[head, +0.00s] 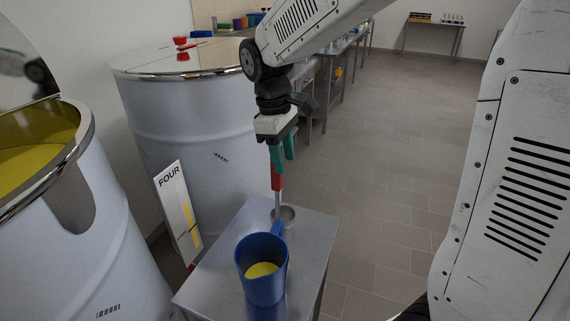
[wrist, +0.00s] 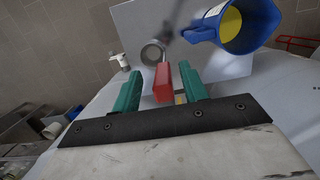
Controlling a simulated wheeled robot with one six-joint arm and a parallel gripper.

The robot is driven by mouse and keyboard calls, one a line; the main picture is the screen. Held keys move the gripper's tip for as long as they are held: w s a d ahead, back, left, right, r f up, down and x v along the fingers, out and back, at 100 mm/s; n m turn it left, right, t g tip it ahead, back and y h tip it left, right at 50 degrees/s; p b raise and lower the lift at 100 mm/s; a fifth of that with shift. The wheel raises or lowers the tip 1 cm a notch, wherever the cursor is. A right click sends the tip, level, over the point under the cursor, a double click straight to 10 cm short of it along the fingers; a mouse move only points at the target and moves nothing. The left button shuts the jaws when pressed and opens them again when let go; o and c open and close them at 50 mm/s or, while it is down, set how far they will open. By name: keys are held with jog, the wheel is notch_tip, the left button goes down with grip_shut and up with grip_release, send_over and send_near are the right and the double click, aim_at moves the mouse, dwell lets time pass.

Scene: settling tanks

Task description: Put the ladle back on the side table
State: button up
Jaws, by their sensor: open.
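The ladle (head: 277,182) has a red handle, a thin metal shaft and a round metal cup. It stands upright, with its cup (wrist: 152,54) at the grey metal side table (head: 314,232), near the far edge. My gripper (head: 282,158) is above the table with its green fingers pointing down beside the top of the handle. In the wrist view the open fingers stand on either side of the red handle (wrist: 162,85), with a gap on both sides.
A blue jug (head: 262,282) with yellow liquid stands on the table, close in front of the ladle cup. Large tanks (head: 185,105) stand to the left and behind. A sign marked FOUR (head: 175,205) leans left of the table. The floor to the right is clear.

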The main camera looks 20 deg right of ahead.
jog(key=r, duration=0.6)
jog(key=w+a+r, duration=0.1)
jog(key=r, duration=0.2)
jog(key=shift+r, duration=0.15)
jog(key=shift+s+d+r, duration=0.1)
jog(key=shift+s+r, duration=0.05)
jog(key=shift+s, duration=0.2)
jog(key=s+d+f+m+t, duration=0.1)
jog(key=s+d+f+m, duration=0.1)
jog(key=s, duration=1)
jog(key=s+d+f+m+t+y, duration=0.1)
jog(key=s+d+f+m, duration=0.2)
jog(key=s, duration=0.9)
jog(key=f+m, duration=0.1)
jog(key=m, duration=0.2)
jog(key=shift+d+m+t, duration=0.2)
jog(key=shift+m+t, duration=0.1)
jog(key=shift+m, duration=0.1)
jog(key=shift+o, duration=1.1)
